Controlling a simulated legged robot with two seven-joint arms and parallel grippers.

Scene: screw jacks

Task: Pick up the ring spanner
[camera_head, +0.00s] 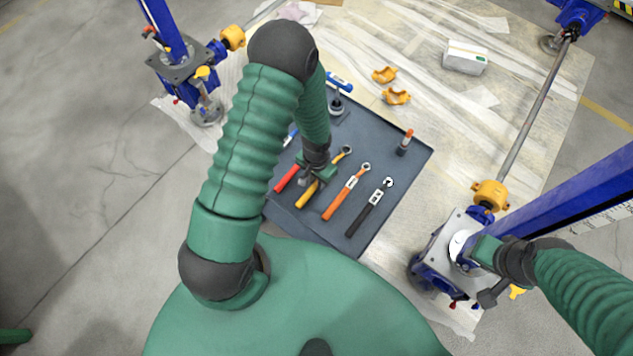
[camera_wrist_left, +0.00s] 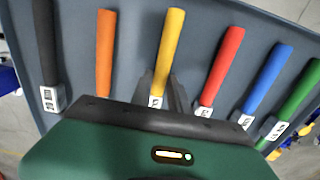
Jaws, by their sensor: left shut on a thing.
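Several spanners with coloured handles lie in a row on a dark grey tray (camera_head: 405,150). The yellow-handled spanner (camera_head: 306,197) has a ring-shaped head showing beyond my left gripper (camera_head: 313,180). That gripper is shut on this spanner near the shaft end of its handle. In the left wrist view, the yellow handle (camera_wrist_left: 170,42) points away from the left fingers (camera_wrist_left: 163,90), which straddle its lower end. Part of the shaft is hidden by the gripper. My right gripper (camera_head: 483,251) is at the blue jack on the right; its fingers are not clear.
Beside it lie an orange ring spanner (camera_head: 347,197), a black open-ended spanner (camera_head: 370,207) and a red-handled one (camera_head: 287,178). An orange-topped item (camera_head: 405,143) stands on the tray. Blue jacks (camera_head: 182,70) flank the tray. A white box (camera_head: 465,58) sits behind.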

